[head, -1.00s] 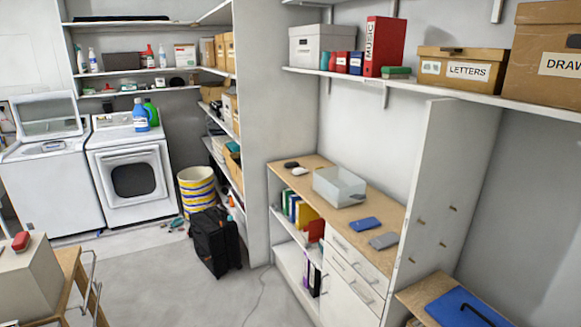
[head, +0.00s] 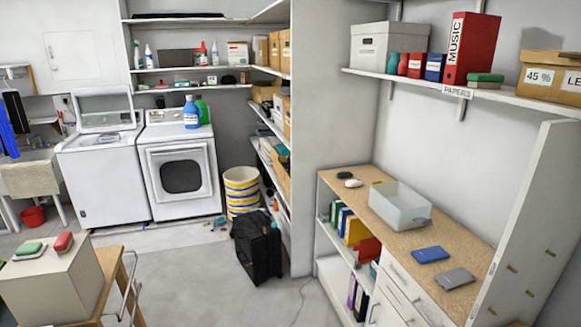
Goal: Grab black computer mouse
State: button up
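A small black computer mouse (head: 344,175) lies on the wooden top of the low cabinet, near its far left end. A white mouse (head: 353,183) lies just in front of it and to its right. The cabinet top (head: 415,238) also bears a clear plastic bin (head: 392,207) to the right of both mice. My gripper does not show in the head view.
A blue item (head: 430,254) and a grey item (head: 455,278) lie nearer on the cabinet top. A shelf with boxes and a red binder (head: 470,50) hangs above. A black suitcase (head: 257,247) stands on the floor left of the cabinet. Grey floor (head: 200,285) in front is clear.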

aim_at(341, 174)
jog(key=i+u, duration=0.2)
jog(key=i, duration=1.95)
jog(key=i+j+z, duration=0.15)
jog(key=i+z, duration=0.25)
jog(key=i, duration=0.25)
jog(key=i+j+z, duration=0.4)
jog(key=i, duration=0.25)
jog(key=i+j+z, duration=0.4)
jog(key=i+j, duration=0.15)
jog(key=i+j+z, duration=0.4)
jog(key=k, duration=0.1)
